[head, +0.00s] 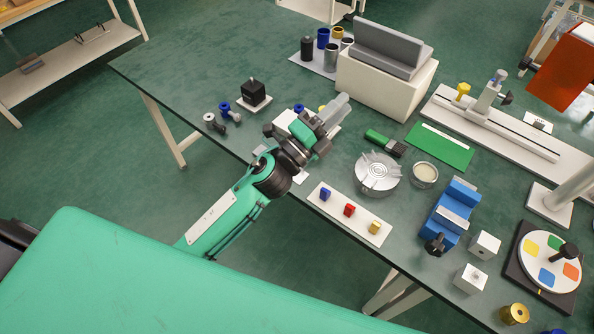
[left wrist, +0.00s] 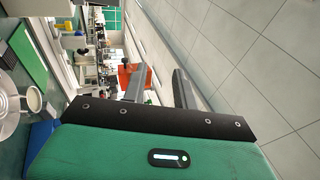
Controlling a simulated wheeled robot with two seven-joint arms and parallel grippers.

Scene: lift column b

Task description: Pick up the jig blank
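My left gripper (head: 338,110) is over the left part of the workbench (head: 215,82), pointing up and to the right. In the left wrist view its two grey fingers (left wrist: 160,86) stand apart with nothing between them. No object is clearly marked as the jig blank. Two pale cubes, one behind (head: 485,245) and one in front (head: 470,278), stand at the bench's near right, well away from the gripper. A white item (head: 285,121) behind the left wrist is partly hidden. My right gripper is not in view.
A white strip (head: 330,208) with coloured blocks, a round metal plate (head: 378,172) and a blue vise (head: 452,210) stand right of the arm. A large white box (head: 385,87) stands behind. The rotary disc (head: 545,260) is at far right.

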